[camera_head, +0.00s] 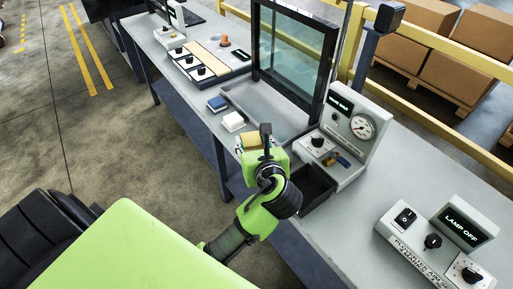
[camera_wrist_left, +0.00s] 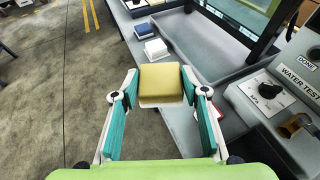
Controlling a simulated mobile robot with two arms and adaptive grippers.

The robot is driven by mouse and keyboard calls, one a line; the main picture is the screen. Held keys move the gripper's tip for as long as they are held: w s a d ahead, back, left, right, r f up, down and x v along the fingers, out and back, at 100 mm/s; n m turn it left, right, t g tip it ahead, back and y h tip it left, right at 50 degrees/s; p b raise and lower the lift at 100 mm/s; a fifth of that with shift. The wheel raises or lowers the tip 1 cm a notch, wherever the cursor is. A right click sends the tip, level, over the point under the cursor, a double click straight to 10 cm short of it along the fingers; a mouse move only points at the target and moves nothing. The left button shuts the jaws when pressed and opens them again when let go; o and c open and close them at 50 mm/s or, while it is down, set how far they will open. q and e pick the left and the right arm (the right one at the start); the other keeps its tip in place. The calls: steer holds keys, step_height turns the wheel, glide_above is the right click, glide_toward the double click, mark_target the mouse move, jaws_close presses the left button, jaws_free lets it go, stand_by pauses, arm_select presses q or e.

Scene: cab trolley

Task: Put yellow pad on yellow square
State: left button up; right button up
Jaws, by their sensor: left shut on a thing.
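The yellow pad (camera_wrist_left: 161,80) is a thick block with a pale underside, held between the two fingers of my left gripper (camera_wrist_left: 160,88). In the head view the pad (camera_head: 250,141) shows partly behind my left gripper (camera_head: 262,144), near the front edge of the grey bench. A white pad (camera_head: 233,121) and a blue pad (camera_head: 217,103) lie in a row beyond it; the wrist view also shows the white pad (camera_wrist_left: 155,48) and the blue pad (camera_wrist_left: 144,30). I cannot make out the yellow square; the held pad and gripper cover part of the bench. My right gripper is out of view.
A shallow grey tray (camera_head: 235,93) lies behind the pads, below a dark-framed glass panel (camera_head: 292,62). A water test box with a gauge (camera_head: 362,127) stands to the right, with a black open bin (camera_head: 318,184) in front. A lamp control box (camera_head: 400,240) is farther right.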

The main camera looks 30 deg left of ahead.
arm_select(q)
steer(key=w+a+f, duration=0.2)
steer(key=w, duration=0.1)
steer(key=w+a+f, duration=0.2)
steer(key=w+f, duration=0.1)
steer(key=w, duration=0.1)
steer(key=w+a+f, duration=0.2)
steer(key=w+f, duration=0.1)
steer(key=shift+w+a+f, duration=0.1)
steer(key=shift+w, duration=0.05)
steer(key=shift+w+a+f, duration=0.2)
steer(key=shift+w+f, duration=0.2)
steer(key=shift+f, duration=0.1)
step_height(320, 180, down, 3)
steer(key=shift+w+a+f, duration=0.1)
steer(key=shift+f, duration=0.15)
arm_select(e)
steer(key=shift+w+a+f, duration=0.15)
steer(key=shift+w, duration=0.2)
arm_select(q)
steer(key=shift+f, duration=0.15)
steer(key=o, duration=1.1)
steer(key=shift+o, duration=0.2)
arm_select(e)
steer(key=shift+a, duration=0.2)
